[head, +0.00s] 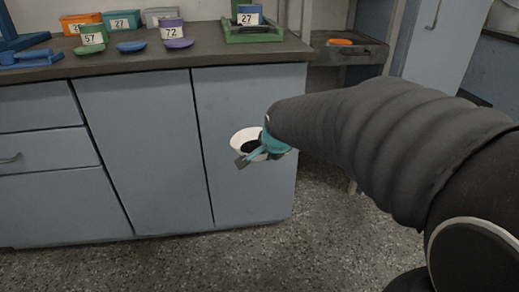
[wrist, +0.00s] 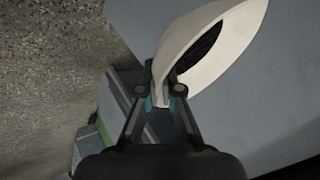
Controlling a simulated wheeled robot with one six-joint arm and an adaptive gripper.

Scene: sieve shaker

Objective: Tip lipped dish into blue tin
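My gripper (head: 262,152) is shut on the white lipped dish (head: 238,137), held in front of the cabinet doors, below the counter top. The dish has dark contents in its bowl. In the wrist view the dish (wrist: 188,40) has its edge between my fingertips (wrist: 162,103), and the dark contents show inside it. The blue tin (head: 249,9), with a label reading 27, stands on a green tray-like stand (head: 262,36) at the right end of the counter, above and behind my gripper. The inside of the tin cannot be made out.
The counter (head: 150,58) also holds a green tin (head: 92,29), a purple tin (head: 171,24), a blue lid (head: 131,46), a purple lid (head: 179,43) and several bins at the back. A dark cart (head: 345,52) stands right of the counter. Floor in front is clear.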

